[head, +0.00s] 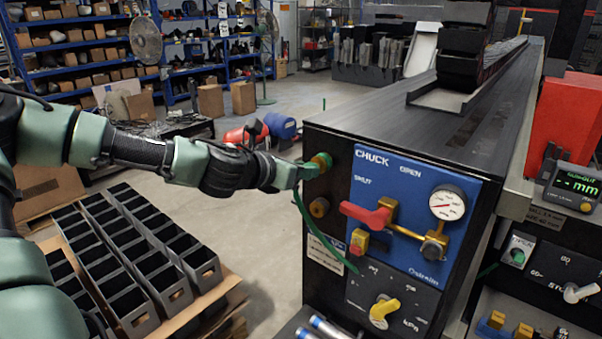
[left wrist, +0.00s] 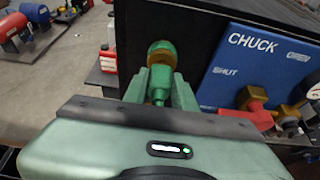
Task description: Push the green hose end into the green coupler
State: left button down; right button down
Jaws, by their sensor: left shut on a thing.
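The green coupler (head: 322,161), with brass-coloured parts, sits on the left end face of the black machine. It shows at the top middle of the left wrist view (left wrist: 162,52). My left gripper (head: 300,172) is shut on the green hose end (left wrist: 159,82), directly in front of the coupler. The hose end lines up with the coupler and appears to meet it. I cannot tell how deep it sits, as the fingers hide part of it. The green hose (head: 323,236) hangs below the gripper and curves right along the machine. My right gripper is not in view.
A second brass port (head: 319,207) sits just below the coupler. The blue CHUCK panel (head: 412,205) with a red lever (head: 366,215) and gauge (head: 447,203) is to the right. Black crates (head: 135,312) stand below my left arm. Open floor lies behind it.

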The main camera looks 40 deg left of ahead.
pick_arm(q)
jog(key=shift+w, duration=0.25)
jog(key=c, duration=1.3)
grip_release()
jog(key=shift+o, duration=1.2)
jog(key=shift+w+d, duration=0.1)
jog(key=v, duration=0.7)
jog(key=shift+s+b, duration=0.35)
jog(key=shift+s, duration=0.05)
jog(key=shift+r, duration=0.15)
